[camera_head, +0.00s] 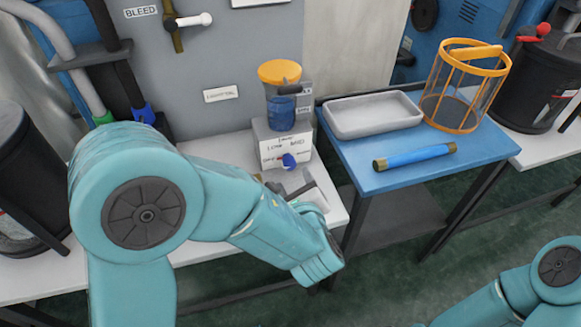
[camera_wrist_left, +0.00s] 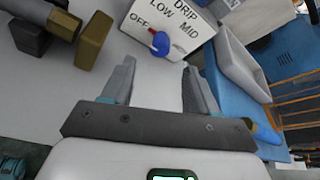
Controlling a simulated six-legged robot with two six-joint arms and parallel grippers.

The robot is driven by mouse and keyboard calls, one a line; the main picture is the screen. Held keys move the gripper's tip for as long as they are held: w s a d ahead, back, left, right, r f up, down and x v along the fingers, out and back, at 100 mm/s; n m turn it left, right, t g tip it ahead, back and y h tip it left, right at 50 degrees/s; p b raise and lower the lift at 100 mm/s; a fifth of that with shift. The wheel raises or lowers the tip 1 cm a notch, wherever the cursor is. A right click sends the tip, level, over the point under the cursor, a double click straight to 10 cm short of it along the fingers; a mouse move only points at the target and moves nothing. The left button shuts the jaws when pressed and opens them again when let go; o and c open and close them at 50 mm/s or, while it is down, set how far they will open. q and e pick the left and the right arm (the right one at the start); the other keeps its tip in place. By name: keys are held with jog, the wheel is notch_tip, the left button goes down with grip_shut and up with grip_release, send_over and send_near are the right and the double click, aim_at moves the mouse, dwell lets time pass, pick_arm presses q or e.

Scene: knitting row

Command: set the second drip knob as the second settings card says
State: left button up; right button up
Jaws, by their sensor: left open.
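The drip knob (camera_head: 289,161) is blue with a red mark and sits on the white drip box (camera_head: 270,140) under a yellow-capped oil cup (camera_head: 281,95). In the left wrist view the knob (camera_wrist_left: 160,42) has its red mark on the side toward OFF; LOW and MID are also printed around it. My left gripper (camera_head: 292,184) is open, just in front of the box. In the left wrist view its fingers (camera_wrist_left: 157,75) are spread and empty, apart from the knob. A white card (camera_head: 220,93) is on the grey wall; its print is too small to read. My right gripper is out of view.
A blue table (camera_head: 470,155) at the right holds a grey tray (camera_head: 372,115), a blue cylinder (camera_head: 414,156) and an orange wire basket (camera_head: 466,85). Brass-coloured fittings (camera_wrist_left: 93,40) stand left of the fingers in the wrist view. A BLEED lever (camera_head: 185,20) is above.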

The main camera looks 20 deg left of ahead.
aim_at(290, 165)
pick_arm(q)
jog(key=x, duration=0.8)
jog(key=shift+w+b, duration=0.1)
jog(key=shift+b, duration=0.3)
jog(key=c, duration=1)
